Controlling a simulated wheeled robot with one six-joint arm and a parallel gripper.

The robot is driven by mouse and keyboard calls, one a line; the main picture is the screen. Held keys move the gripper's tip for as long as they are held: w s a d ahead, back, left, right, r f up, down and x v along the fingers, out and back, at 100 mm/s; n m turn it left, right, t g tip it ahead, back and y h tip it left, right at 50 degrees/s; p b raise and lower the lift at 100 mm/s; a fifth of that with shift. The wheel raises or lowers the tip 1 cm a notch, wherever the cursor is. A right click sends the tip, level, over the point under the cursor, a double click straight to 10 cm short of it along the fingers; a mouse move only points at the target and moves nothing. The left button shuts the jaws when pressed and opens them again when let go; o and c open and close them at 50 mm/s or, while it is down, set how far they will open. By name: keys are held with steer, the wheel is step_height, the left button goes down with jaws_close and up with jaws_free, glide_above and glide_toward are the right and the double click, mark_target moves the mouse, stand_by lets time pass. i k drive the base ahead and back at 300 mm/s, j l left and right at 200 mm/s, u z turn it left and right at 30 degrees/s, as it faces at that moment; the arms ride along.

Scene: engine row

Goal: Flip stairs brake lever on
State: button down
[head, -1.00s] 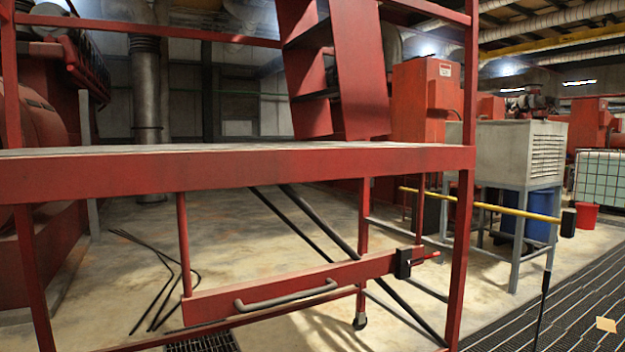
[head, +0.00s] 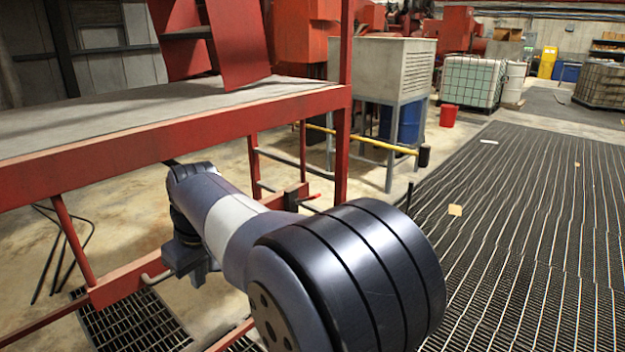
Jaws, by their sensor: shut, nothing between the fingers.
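The red stairs platform (head: 200,127) stands at the left in the head view. On its lower rail, a small black block (head: 291,201) with a short red lever (head: 310,198) sticking out to the right shows just behind my arm. The lever points right and looks nearly level; its exact setting is too small to tell. My arm crosses in front of the stairs, its large dark joint covering the lower middle. My gripper's fingers cannot be made out. Part of the lower rail and most of its grey handle are hidden by my arm.
A yellow bar with a black end (head: 424,155) reaches out right of the stairs. Behind it stand a grey box on legs (head: 380,68), a blue barrel (head: 400,122) and a red bucket (head: 448,115). The grated floor (head: 540,210) at the right is mostly clear.

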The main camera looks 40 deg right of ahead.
mark_target(297, 201)
steer(key=i+l, duration=0.25)
steer(key=l, duration=0.2)
steer(key=i+l+z, duration=0.1)
steer(key=l, duration=0.4)
steer(key=i+l, duration=0.35)
steer(key=i+l+z, duration=0.1)
steer(key=i+l, duration=0.2)
steer(key=l, duration=0.25)
steer(key=i+l, duration=0.25)
steer(key=l, duration=0.2)
steer(key=z, duration=0.05)
